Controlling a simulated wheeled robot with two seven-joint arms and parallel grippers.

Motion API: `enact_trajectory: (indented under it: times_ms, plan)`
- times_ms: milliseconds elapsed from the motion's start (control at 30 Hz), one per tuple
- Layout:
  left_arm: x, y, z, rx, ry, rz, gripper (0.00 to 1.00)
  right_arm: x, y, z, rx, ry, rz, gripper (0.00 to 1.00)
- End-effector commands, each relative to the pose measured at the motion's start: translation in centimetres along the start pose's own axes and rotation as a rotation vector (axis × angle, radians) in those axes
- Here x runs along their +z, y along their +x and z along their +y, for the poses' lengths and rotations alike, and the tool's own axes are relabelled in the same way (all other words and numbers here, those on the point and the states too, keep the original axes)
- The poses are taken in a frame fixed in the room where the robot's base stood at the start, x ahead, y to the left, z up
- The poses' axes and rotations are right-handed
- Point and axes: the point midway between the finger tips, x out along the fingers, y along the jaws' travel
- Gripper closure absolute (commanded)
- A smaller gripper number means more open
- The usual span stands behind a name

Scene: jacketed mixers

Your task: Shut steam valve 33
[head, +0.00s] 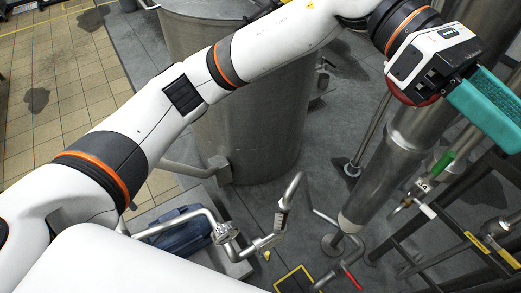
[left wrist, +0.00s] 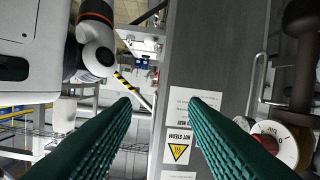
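Steam valve 33 cannot be picked out for certain, as no number 33 is legible. In the head view a valve with a green lever (head: 441,165) and a small white tag (head: 423,184) sits on pipework at the right; the tag is too small to read surely. A red lever (head: 352,279) shows at the bottom. My left gripper (head: 497,113) is at the upper right, above and apart from the green lever. In the left wrist view my left gripper (left wrist: 158,99) has its teal fingers wide apart with nothing between them. My right gripper is not in view.
A large steel vessel (head: 250,125) stands behind my left arm. A thick steel pipe (head: 385,170) rises beside my gripper. A black frame with yellow labels (head: 478,242) is at the right. In the left wrist view a grey panel (left wrist: 207,60) bears a hot-steam sign (left wrist: 179,146).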

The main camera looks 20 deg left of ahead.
Motion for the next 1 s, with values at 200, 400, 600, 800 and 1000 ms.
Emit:
enact_trajectory:
  times_ms: [200, 400, 600, 800, 1000]
  plan:
    - [-2.6, -1.3, -0.4, -0.011, -0.178, 0.408, 0.60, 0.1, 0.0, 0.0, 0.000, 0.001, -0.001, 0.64]
    - [-3.8, -5.0, -1.6, -0.037, -0.372, 0.770, 0.60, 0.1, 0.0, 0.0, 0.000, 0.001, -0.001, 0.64]
    - [-3.4, -8.5, -3.0, -0.062, -0.524, 1.022, 0.60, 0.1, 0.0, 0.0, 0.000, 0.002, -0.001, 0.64]
    - [-1.8, -11.9, -4.3, -0.090, -0.672, 1.246, 0.60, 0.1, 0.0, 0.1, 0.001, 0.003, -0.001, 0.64]
    - [0.7, -15.0, -5.4, -0.119, -0.805, 1.435, 0.60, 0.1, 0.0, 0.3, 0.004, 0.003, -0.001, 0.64]
